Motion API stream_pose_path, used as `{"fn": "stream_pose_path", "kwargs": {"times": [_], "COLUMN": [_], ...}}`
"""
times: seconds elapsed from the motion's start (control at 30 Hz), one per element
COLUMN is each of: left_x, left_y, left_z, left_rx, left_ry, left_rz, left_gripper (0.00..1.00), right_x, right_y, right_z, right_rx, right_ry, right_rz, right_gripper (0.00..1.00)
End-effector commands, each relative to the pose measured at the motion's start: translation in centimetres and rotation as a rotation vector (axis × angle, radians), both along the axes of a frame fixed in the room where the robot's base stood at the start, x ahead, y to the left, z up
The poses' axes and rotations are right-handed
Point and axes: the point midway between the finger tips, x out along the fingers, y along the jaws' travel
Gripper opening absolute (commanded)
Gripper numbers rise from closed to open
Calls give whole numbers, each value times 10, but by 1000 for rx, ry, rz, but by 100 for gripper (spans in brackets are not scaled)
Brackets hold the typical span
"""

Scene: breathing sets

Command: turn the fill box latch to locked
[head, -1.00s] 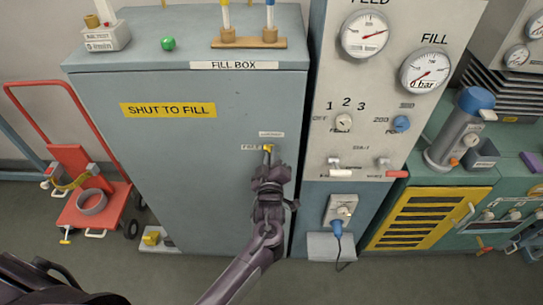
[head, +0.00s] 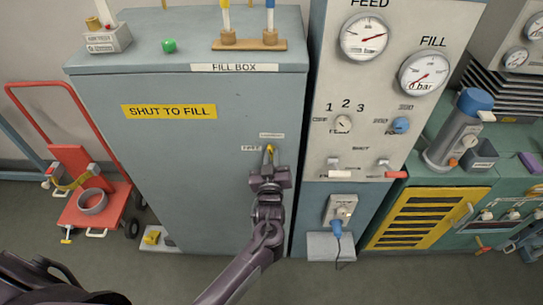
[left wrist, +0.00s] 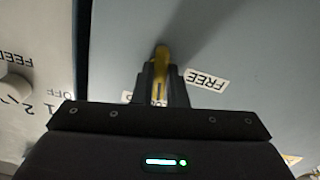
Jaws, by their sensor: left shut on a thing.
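The fill box (head: 165,175) is a tall grey-blue cabinet with a "SHUT TO FILL" label. Its small yellow latch (head: 269,150) is on the front, near the right edge. My left gripper (head: 269,164) is at the latch from below, its fingers shut on it. In the left wrist view the yellow latch (left wrist: 161,56) stands between the fingers (left wrist: 160,85), which hide part of it. A "FREE" label (left wrist: 207,81) lies beside it there. Another small label (head: 272,135) above the latch is too small to read. My right gripper is out of view.
A gauge panel (head: 335,100) with knobs and switches stands close to the right of the fill box. A red trolley (head: 115,205) stands to the left. Tube stands (head: 250,43) and a green knob (head: 168,46) are on the box top.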

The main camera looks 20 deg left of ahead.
Motion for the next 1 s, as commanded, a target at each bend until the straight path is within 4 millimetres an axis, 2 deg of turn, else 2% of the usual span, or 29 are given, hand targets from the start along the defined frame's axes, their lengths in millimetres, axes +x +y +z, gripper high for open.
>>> {"fn": "stream_pose_path", "kwargs": {"times": [0.37,0.9,0.93,1.0], "left_x": [0,0,0,0], "left_y": [1,0,0,0], "left_z": [0,0,0,0], "left_rx": [163,188,188,187], "left_ry": [47,54,54,54], "left_rz": [1,1,1,0], "left_gripper": [0,0,15,24], "right_x": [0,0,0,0], "right_y": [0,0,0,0], "right_z": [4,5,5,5], "right_rx": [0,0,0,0], "right_ry": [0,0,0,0], "right_rz": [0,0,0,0], "right_gripper": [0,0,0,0]}}
